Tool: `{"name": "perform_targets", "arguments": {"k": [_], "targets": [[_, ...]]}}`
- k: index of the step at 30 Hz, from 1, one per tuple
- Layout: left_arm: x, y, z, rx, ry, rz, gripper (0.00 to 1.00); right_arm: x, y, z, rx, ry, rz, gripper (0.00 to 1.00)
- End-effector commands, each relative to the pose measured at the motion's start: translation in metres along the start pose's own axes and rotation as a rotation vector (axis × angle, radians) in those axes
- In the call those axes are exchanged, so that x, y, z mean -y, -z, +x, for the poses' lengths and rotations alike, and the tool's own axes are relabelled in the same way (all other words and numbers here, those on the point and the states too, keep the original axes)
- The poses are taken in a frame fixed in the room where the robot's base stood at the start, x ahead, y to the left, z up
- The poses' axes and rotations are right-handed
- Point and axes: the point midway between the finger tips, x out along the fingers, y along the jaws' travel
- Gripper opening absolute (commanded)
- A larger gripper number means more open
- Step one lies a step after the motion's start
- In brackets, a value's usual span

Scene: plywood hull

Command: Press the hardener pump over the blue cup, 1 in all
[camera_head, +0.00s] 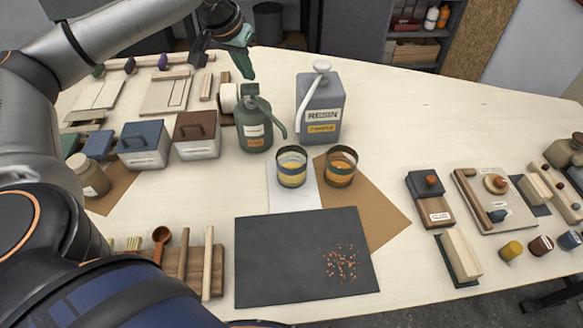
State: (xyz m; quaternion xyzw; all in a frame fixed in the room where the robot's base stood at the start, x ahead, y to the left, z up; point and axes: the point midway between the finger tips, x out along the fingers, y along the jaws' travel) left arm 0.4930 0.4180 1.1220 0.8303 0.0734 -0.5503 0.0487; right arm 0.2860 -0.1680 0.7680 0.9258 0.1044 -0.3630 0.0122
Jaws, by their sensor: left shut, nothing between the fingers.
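The hardener pump is a dark green bottle (254,131) with an orange label and a green pump head on top. Its spout (276,123) curves down to the right and ends near the rim of the left cup (291,172). That cup has a pale bluish and yellow band and stands on a white sheet; I take it as the blue cup. My left gripper (249,73) is shut and empty, a little above the pump head, apparently apart from it. My right gripper is not in view.
A grey resin jug (320,106) with a white pump stands behind the cups. A second cup (341,167) with orange in it stands close by on brown paper. Lidded boxes (196,139) sit to the left. A dark mat (290,262) lies in front.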

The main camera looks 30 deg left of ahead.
Motion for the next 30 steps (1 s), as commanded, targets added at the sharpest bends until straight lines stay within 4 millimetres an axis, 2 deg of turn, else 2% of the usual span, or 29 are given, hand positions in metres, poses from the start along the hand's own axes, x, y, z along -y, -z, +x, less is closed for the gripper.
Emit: {"name": "perform_targets", "arguments": {"k": [17,30], "targets": [[0.0,0.0,0.0,0.0,0.0,0.0,0.0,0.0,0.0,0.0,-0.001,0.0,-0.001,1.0],[0.0,-0.006,0.014,0.001,0.0,0.0,0.0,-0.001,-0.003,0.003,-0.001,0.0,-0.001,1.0]]}}
